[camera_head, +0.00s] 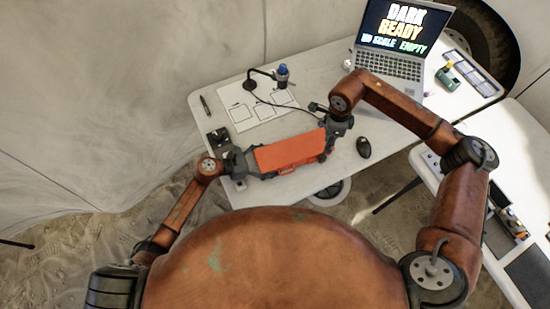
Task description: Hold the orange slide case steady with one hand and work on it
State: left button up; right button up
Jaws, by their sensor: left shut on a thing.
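The orange slide case (290,151) is a flat box near the front edge of the white table (345,178), slightly tilted in the picture. My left gripper (250,162) is at its left end and shut on it. My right gripper (328,134) is at the case's right end, very close to it or touching. Its fingers are small and dark here, so I cannot tell whether they are open or shut. The front of the case shows a small handle or latch. The case's underside and contents are hidden.
A laptop (397,66) reads "DARK READY NO SCALE EMPTY". A white sheet (240,115) with outlined shapes lies behind the case, with a blue-topped device on an arm (282,72). A black mouse (363,147), green object (447,78) and pen (205,105) lie around. Another table stands right.

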jog(key=c, duration=0.3)
jog(key=shift+w+d+n, duration=0.2)
jog(key=shift+d+n, duration=0.1)
jog(key=shift+d, duration=0.2)
grip_shut()
jog(key=w+d+n+g+y, duration=0.1)
jog(key=w+d+n+y, duration=0.1)
jog(key=d+n, duration=0.3)
jog(key=w+d, duration=0.1)
jog(key=d, duration=0.2)
jog(key=shift+n+y, duration=0.3)
jog(key=shift+d, duration=0.1)
